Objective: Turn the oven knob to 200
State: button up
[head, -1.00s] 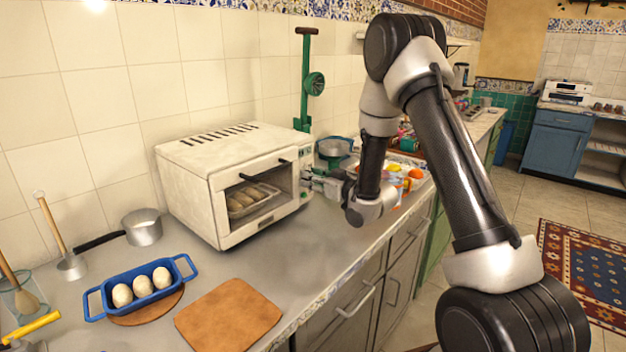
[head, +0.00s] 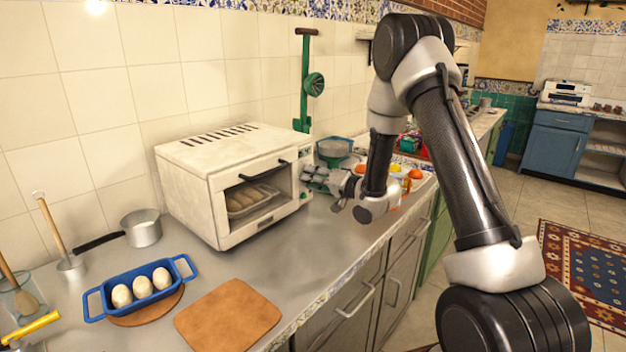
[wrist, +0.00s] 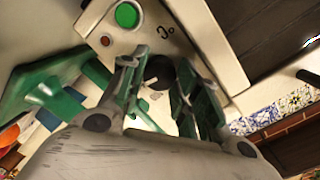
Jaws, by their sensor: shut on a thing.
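The white oven (head: 235,185) stands on the counter, its window showing a tray of pale loaves inside. Its control panel is at the right edge of the front. My gripper (head: 308,178) reaches this panel from the right and hides part of it. In the wrist view my gripper (wrist: 160,78) has its two fingers on either side of a dark round knob (wrist: 160,70) and is shut on it. A green round button (wrist: 127,14) and a small red one (wrist: 105,41) are on the panel near it. I cannot read the knob's setting.
A blue dish with pale oval pieces (head: 142,285), a wooden board (head: 228,315) and a saucepan (head: 142,228) are on the counter left and in front of the oven. A green upright stand (head: 305,95) is behind the oven. Bare counter (head: 290,245) lies before the oven.

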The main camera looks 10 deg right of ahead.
jog(key=m, duration=0.6)
jog(key=shift+d+y, duration=0.1)
jog(key=shift+y, duration=0.3)
dwell(0.3)
jog(key=o, duration=0.8)
jog(key=shift+c, duration=0.2)
jog(key=v, duration=1.2)
jog(key=shift+w+d+r, duration=0.1)
